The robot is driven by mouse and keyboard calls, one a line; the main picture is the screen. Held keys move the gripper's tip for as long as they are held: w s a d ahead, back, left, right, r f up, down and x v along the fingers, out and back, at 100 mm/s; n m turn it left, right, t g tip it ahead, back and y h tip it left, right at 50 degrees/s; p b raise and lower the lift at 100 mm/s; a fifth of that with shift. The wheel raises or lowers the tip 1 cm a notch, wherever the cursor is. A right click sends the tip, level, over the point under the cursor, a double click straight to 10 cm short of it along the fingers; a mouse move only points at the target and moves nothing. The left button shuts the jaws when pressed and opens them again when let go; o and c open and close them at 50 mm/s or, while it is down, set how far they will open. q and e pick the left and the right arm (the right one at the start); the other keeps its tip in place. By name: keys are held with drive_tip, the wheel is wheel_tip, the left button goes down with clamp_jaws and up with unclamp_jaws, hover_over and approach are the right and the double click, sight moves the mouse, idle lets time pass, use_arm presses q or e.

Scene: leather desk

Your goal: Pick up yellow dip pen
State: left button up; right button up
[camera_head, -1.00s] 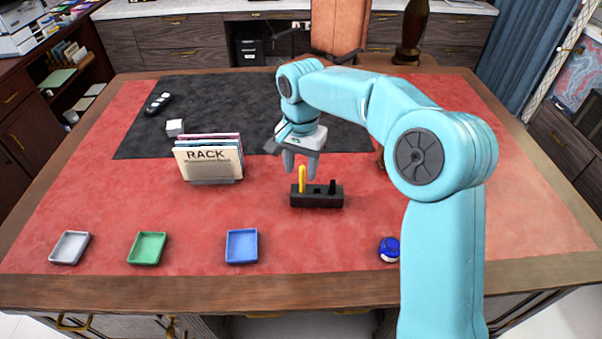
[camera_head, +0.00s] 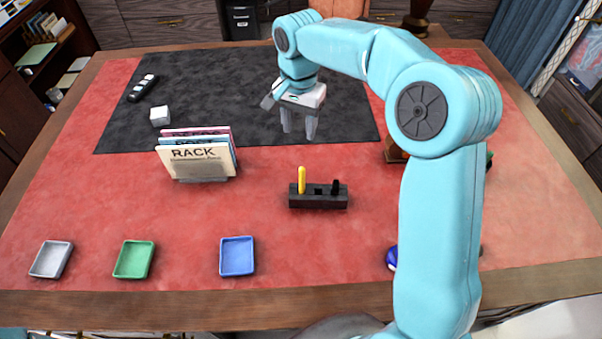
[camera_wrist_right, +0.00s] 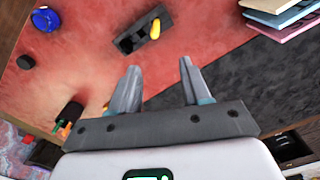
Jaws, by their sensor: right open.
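The yellow dip pen (camera_head: 302,180) stands upright in the left end of a dark pen holder (camera_head: 318,202) on the red desk top. A black item (camera_head: 336,187) stands at the holder's right end. My right gripper (camera_head: 299,132) is open and empty, above the desk and behind the holder, apart from the pen. In the right wrist view the pen (camera_wrist_right: 155,29) shows in the holder (camera_wrist_right: 135,42), beyond the open fingers (camera_wrist_right: 160,80). My left gripper is not in view.
A file rack (camera_head: 197,160) stands left of the holder, with a white cube (camera_head: 160,116) behind it. Grey (camera_head: 51,260), green (camera_head: 134,260) and blue (camera_head: 237,257) trays lie along the front edge. A blue round object (camera_head: 391,257) is partly hidden by my arm.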

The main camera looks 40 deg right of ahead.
sight(302, 167)
drive_tip(key=f, duration=0.9)
drive_tip(key=shift+s+a+f+p, duration=0.2)
drive_tip(key=shift+f+p, duration=0.05)
drive_tip(key=shift+p, duration=0.1)
drive_tip(key=shift+s+d+f, duration=0.1)
drive_tip(key=shift+s+f, duration=0.2)
drive_tip(key=shift+f, duration=0.25)
wheel_tip(302, 167, down, 5)
drive_tip(key=shift+r+p, duration=0.15)
drive_tip(key=shift+p, duration=0.7)
drive_tip(key=shift+s+f, duration=0.15)
drive_tip(key=shift+f, duration=0.05)
drive_tip(key=shift+d+f, duration=0.1)
drive_tip(key=c, duration=0.8)
clamp_jaws()
